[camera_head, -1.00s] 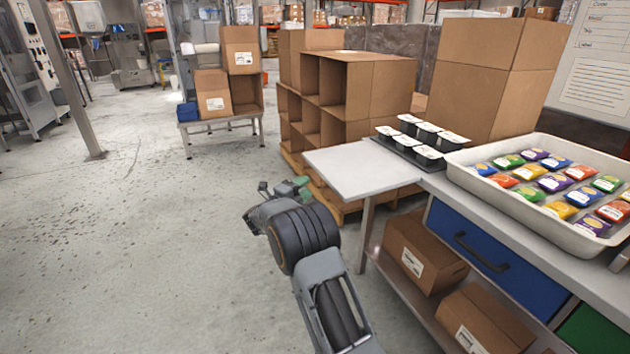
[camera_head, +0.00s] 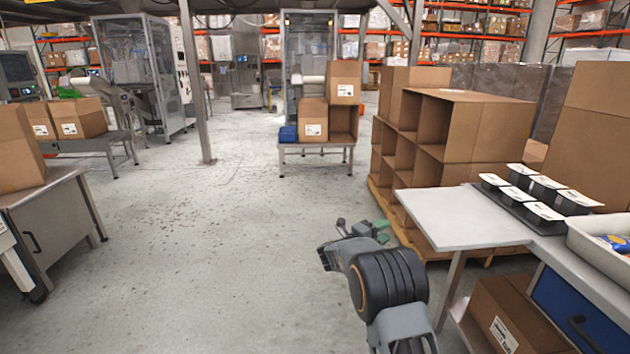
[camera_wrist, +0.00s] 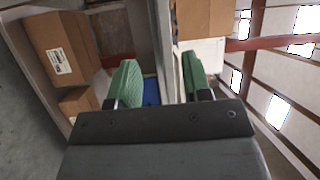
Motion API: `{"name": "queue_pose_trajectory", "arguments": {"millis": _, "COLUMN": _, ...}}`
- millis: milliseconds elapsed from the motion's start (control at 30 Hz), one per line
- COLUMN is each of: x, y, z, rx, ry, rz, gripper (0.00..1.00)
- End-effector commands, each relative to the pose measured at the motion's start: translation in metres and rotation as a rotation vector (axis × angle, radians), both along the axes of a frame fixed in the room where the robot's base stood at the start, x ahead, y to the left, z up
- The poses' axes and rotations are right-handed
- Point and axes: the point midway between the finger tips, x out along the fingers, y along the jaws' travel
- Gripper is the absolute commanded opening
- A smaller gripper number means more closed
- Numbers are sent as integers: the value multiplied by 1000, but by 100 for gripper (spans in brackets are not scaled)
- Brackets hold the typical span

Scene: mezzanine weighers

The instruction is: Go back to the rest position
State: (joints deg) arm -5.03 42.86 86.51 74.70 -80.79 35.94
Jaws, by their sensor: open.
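My gripper (camera_wrist: 157,85) is open, with its two green fingers apart and nothing between them in the wrist view. In the head view my gripper (camera_head: 376,230) shows at the end of my folded arm, over the floor to the left of the white-topped bench (camera_head: 455,217). It is apart from the bench and from the boxes. The fingertips are small and partly hidden by the wrist there.
Stacked open cardboard boxes (camera_head: 458,120) on a pallet stand just beyond my arm. A tray of black tubs (camera_head: 530,212) and a white bin (camera_head: 590,240) sit on the bench. A grey cabinet table (camera_head: 50,215) stands at left. The middle floor is clear.

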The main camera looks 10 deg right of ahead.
Motion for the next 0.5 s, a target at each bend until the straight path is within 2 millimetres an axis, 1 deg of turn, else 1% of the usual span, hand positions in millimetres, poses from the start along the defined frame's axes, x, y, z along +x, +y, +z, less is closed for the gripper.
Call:
{"name": "queue_pose_trajectory", "arguments": {"millis": 67, "x": 15, "y": 7, "z": -9, "rx": 19, "ry": 71, "rz": 91, "gripper": 45}}
{"name": "queue_pose_trajectory", "arguments": {"millis": 167, "x": 37, "y": 26, "z": -42, "rx": 33, "ry": 252, "rz": 296, "gripper": 45}}
{"name": "queue_pose_trajectory", "arguments": {"millis": 200, "x": 43, "y": 38, "z": -55, "rx": 34, "ry": 342, "rz": 400, "gripper": 45}}
{"name": "queue_pose_trajectory", "arguments": {"millis": 267, "x": 48, "y": 59, "z": -65, "rx": 28, "ry": 475, "rz": 568, "gripper": 45}}
{"name": "queue_pose_trajectory", "arguments": {"millis": 300, "x": 46, "y": 74, "z": -65, "rx": 18, "ry": 564, "rz": 683, "gripper": 45}}
{"name": "queue_pose_trajectory", "arguments": {"millis": 367, "x": 38, "y": 97, "z": -62, "rx": -6, "ry": 698, "rz": 851, "gripper": 45}}
{"name": "queue_pose_trajectory", "arguments": {"millis": 400, "x": 28, "y": 112, "z": -59, "rx": -24, "ry": 788, "rz": 961, "gripper": 45}}
{"name": "queue_pose_trajectory", "arguments": {"millis": 467, "x": 5, "y": 133, "z": -49, "rx": -61, "ry": 923, "rz": 1122, "gripper": 45}}
{"name": "queue_pose_trajectory", "arguments": {"millis": 500, "x": -14, "y": 144, "z": -41, "rx": -89, "ry": 1016, "rz": 1225, "gripper": 45}}
